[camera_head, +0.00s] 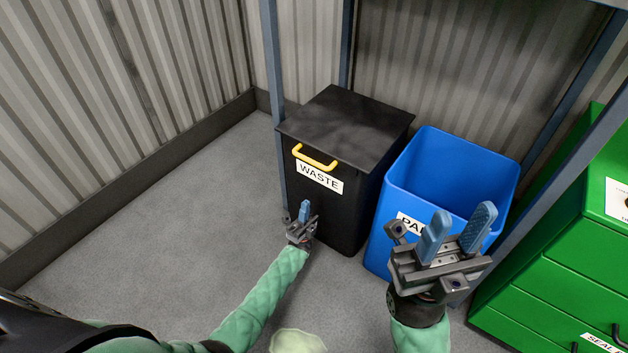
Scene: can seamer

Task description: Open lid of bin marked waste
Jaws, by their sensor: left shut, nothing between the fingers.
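The black bin marked WASTE (328,215) stands upright in the middle of the view. Its flat black lid (345,125) is closed. A yellow handle (314,160) sits at the front edge of the lid, above the white WASTE label (319,178). My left gripper (304,211) is shut and empty, in front of the bin's front face and below the label and handle. I cannot tell whether it touches the bin. My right gripper (456,234) is open and empty, with its two blue fingers apart, in front of the blue bin.
An open blue bin (450,168) stands right beside the waste bin; its label is partly hidden by my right gripper. A green cabinet (545,270) with drawers is at the right. Blue-grey posts (275,80) stand around the bins. The floor at left (170,220) is clear.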

